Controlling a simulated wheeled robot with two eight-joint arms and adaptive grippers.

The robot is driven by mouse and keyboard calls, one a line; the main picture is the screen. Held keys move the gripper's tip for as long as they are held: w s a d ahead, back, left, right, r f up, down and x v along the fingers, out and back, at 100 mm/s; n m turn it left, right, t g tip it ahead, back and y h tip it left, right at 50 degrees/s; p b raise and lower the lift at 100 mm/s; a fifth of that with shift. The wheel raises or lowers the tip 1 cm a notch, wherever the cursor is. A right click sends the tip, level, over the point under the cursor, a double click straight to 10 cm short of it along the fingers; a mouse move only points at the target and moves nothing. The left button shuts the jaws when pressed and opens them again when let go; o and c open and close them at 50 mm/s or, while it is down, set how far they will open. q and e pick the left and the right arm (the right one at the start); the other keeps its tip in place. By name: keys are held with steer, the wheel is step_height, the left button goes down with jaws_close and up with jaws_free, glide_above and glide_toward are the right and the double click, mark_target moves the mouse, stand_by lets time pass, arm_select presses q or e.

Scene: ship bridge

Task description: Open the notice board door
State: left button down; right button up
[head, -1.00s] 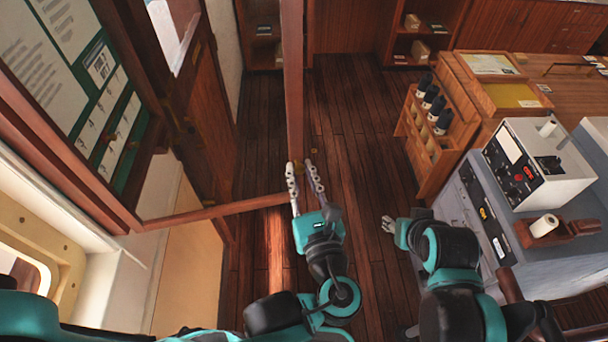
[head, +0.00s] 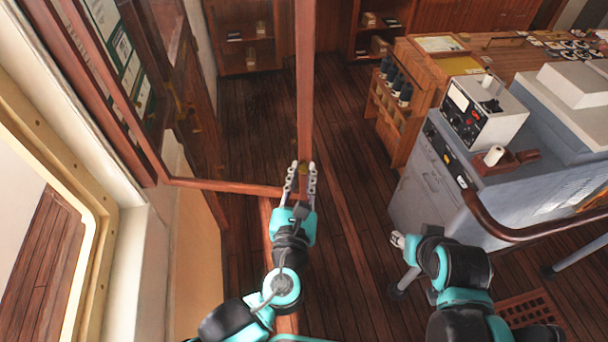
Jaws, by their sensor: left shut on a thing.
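The notice board door (head: 305,75) is a glazed wooden frame standing well out from the notice board (head: 122,50) on the left wall. Its bottom rail (head: 225,187) runs from the hinge side at left to the free upright. My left gripper (head: 302,171) is at the lower end of that upright, its two fingers shut on a small brass knob (head: 303,167) there. My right gripper (head: 398,241) is low at right, away from the door and near the grey cabinet; its fingers are too small to judge.
A grey console (head: 500,190) with a white instrument (head: 483,112) and a curved wooden handrail (head: 540,232) stands at right. A wooden bottle rack (head: 392,125) stands behind it. The plank floor (head: 345,120) between door and console is clear. A window frame (head: 100,225) is at left.

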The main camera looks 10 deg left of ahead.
arm_select(q)
steer(key=shift+s, duration=0.2)
steer(key=c, duration=1.4)
jaws_free()
steer(key=shift+w, duration=0.1)
